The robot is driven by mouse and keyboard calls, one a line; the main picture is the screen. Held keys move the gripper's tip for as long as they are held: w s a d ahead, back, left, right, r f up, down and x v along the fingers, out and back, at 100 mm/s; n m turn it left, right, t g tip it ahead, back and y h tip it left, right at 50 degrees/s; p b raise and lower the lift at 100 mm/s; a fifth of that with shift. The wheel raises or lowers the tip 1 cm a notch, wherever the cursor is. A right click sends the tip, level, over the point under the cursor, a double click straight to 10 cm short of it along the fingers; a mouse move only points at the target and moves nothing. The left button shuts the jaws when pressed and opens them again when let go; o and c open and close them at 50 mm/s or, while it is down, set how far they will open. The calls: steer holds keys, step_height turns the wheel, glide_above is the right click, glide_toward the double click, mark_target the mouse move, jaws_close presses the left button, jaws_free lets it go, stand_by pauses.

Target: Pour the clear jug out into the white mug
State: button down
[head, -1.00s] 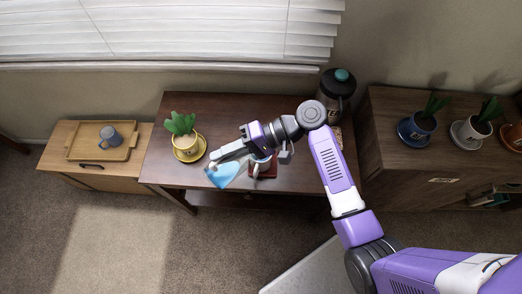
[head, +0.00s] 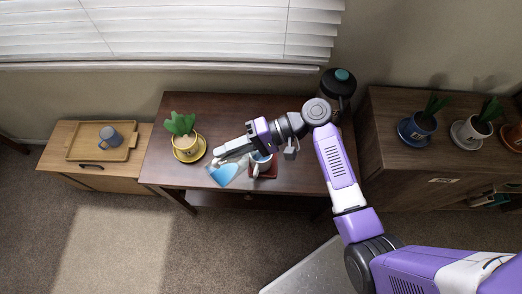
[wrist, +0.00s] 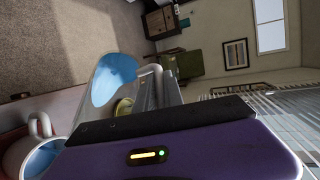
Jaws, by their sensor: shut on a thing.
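My gripper (head: 232,149) is shut on the clear jug (head: 240,177), over the front of the dark desk. The jug is tilted and holds blue liquid; it also shows in the wrist view (wrist: 112,80). The white mug (head: 262,167) stands just right of the jug on a dark red mat (head: 270,173), partly hidden by my gripper. In the wrist view the mug (wrist: 38,128) is at the lower left, cut by the frame edge, with blue showing inside. I cannot make out a stream between jug and mug.
A potted plant in a yellow pot (head: 187,143) stands left of the jug on the desk (head: 215,108). A blue-grey mug (head: 110,136) sits on a wooden tray (head: 84,141) at far left.

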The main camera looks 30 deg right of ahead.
steer(key=shift+w+d+r+y, duration=0.1)
steer(key=shift+d+r+y, duration=0.1)
steer(key=shift+d, duration=0.2)
steer(key=shift+d+r+y, duration=0.15)
steer(key=shift+d+y, duration=0.05)
steer(key=shift+d, duration=0.2)
steer(key=shift+w+d+r+m+t+y+b, duration=0.15)
steer(key=shift+d+r+m+y+b, duration=0.15)
steer(key=shift+d+y, duration=0.3)
steer(key=shift+d+r+m+t+y+b, duration=0.15)
steer(key=shift+d+r+y+b, duration=0.25)
steer(key=shift+d, duration=0.35)
steer(key=shift+w+d+r+m+t+y+b, duration=0.1)
steer(key=shift+d+r+m+y+b, duration=0.2)
steer(key=shift+d+y, duration=0.3)
stand_by(1.4)
steer(key=shift+w+d+r+m+t+y+b, duration=0.15)
steer(key=shift+d+m+t+y+b, duration=0.25)
steer(key=shift+d+y+b, duration=0.55)
steer(key=shift+s+d+r+m+t+y+b, duration=0.1)
steer(key=shift+d+m+t+y+b, duration=0.35)
steer(key=shift+d, duration=0.9)
stand_by(1.0)
steer(key=shift+w+d+r, duration=0.1)
steer(key=shift+d+r, duration=0.05)
steer(key=shift+r, duration=0.25)
steer(key=shift+d+r+p, duration=0.15)
steer(key=shift+r+p, duration=0.1)
steer(key=shift+p, duration=0.1)
